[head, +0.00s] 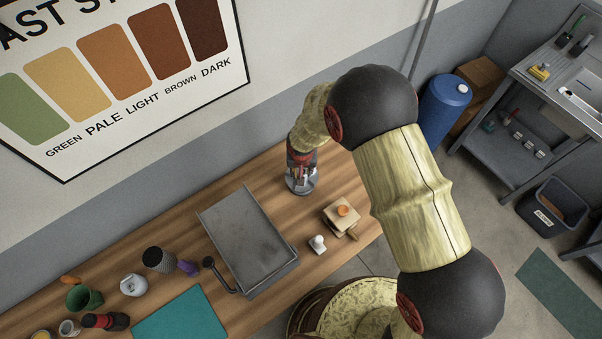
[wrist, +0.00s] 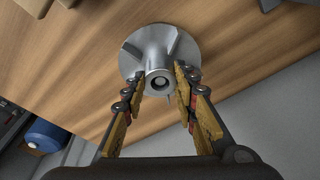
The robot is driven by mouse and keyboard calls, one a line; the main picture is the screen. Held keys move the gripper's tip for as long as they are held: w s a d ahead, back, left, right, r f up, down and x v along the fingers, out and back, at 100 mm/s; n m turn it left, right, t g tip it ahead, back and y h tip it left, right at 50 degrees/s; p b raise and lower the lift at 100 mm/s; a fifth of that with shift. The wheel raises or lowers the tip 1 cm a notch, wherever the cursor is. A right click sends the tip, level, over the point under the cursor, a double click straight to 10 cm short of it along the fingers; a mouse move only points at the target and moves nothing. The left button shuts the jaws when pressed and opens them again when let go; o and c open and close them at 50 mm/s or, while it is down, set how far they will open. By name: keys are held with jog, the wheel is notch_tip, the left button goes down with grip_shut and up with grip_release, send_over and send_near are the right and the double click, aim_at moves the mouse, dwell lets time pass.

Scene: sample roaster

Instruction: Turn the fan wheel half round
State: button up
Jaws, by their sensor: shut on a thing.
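The fan wheel (wrist: 148,43) is a grey metal disc with raised vanes and a round central hub. It lies on the wooden bench, and its lower edge also shows in the head view (head: 299,189) under my gripper (head: 300,168). In the wrist view my gripper (wrist: 161,78) reaches in from below, with one finger at each side of the hub, and is shut on the wheel. The fingers cover part of the near side of the disc. The exact contact points are hard to make out.
A grey metal box (head: 243,232) with a black handle stands left of the wheel. A wooden block with an orange top (head: 342,213) and a small white item (head: 318,244) are nearer the front edge. The wall runs behind. Bare bench surrounds the wheel.

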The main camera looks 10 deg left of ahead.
jog(key=shift+d+n+p, duration=0.1)
jog(key=shift+n+p, duration=0.9)
jog(key=shift+p, duration=0.6)
jog(key=shift+s+r+n+p, duration=0.1)
jog(key=shift+n+p, duration=0.3)
jog(key=shift+p, duration=0.55)
jog(key=n+p, duration=0.2)
jog(key=p, duration=0.3)
jog(key=shift+d+g+y, duration=0.1)
jog(key=shift+g+y, duration=0.2)
jog(key=shift+f+b, duration=0.35)
jog(key=shift+b, duration=1.3)
jog(key=shift+r+n+b, duration=0.1)
jog(key=shift+n+b, duration=0.5)
jog(key=shift+b, duration=0.55)
jog(key=shift+b, duration=1)
